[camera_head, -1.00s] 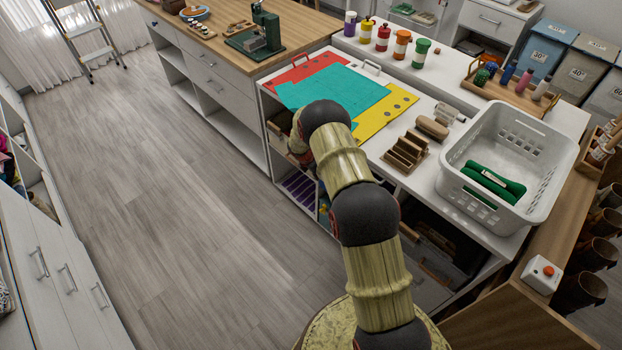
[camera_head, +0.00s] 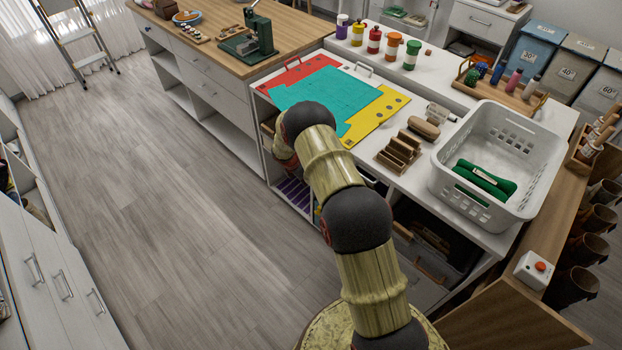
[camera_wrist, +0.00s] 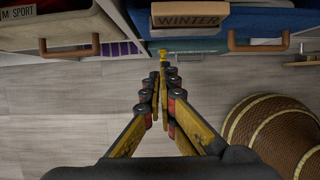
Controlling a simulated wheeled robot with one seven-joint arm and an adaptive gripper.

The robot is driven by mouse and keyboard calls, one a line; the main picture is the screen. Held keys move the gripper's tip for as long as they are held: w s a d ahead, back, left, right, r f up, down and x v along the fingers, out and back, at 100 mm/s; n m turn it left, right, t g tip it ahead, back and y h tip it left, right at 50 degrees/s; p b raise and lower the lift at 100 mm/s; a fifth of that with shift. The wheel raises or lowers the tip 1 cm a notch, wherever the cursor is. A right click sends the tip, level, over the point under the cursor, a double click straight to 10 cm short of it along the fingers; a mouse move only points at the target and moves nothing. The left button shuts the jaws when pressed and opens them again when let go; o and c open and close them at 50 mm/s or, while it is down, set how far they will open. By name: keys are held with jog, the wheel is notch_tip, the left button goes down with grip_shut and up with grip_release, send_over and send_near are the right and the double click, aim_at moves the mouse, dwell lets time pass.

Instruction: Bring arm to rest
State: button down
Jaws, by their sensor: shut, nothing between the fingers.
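My arm rises from the bottom of the head view and bends toward the cubby shelving (camera_head: 262,118) below the white counter. My gripper is hidden behind the arm in the head view. In the wrist view my gripper (camera_wrist: 160,75) is shut and empty, its fingertips together over the floor in front of the shelf fronts. A small yellow piece shows just beyond the fingertips; I cannot tell what it is.
In the wrist view a box labelled WINTER (camera_wrist: 190,20) and a blue bin (camera_wrist: 255,22) with a handle are close ahead. A white basket (camera_head: 535,150) holding a green item stands on the counter. The wooden floor (camera_head: 150,220) at left is clear.

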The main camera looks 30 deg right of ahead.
jog(key=p+v, duration=0.1)
jog(key=v, duration=0.7)
jog(key=shift+p, duration=0.35)
jog(key=shift+w+d+r, duration=0.1)
jog(key=shift+w+r, duration=0.05)
jog(key=s+a+r+m+g, duration=0.2)
jog(key=s+a+m+g, duration=0.1)
jog(key=s+m, duration=0.7)
jog(key=s+a+r+m+t+y, duration=0.1)
jog(key=s+a+r, duration=0.4)
jog(key=s+r, duration=0.5)
jog(key=s+a+r+m+t+y, duration=0.1)
jog(key=s+a+r+m+t, duration=0.3)
jog(key=s+r, duration=0.6)
jog(key=s+a+r+m+t+y, duration=0.2)
jog(key=s+a+r+m, duration=0.4)
jog(key=r, duration=1.8)
jog(key=s, duration=0.4)
jog(key=shift+s+a+t, duration=0.2)
jog(key=shift+a+t, duration=0.1)
jog(key=shift+a, duration=0.05)
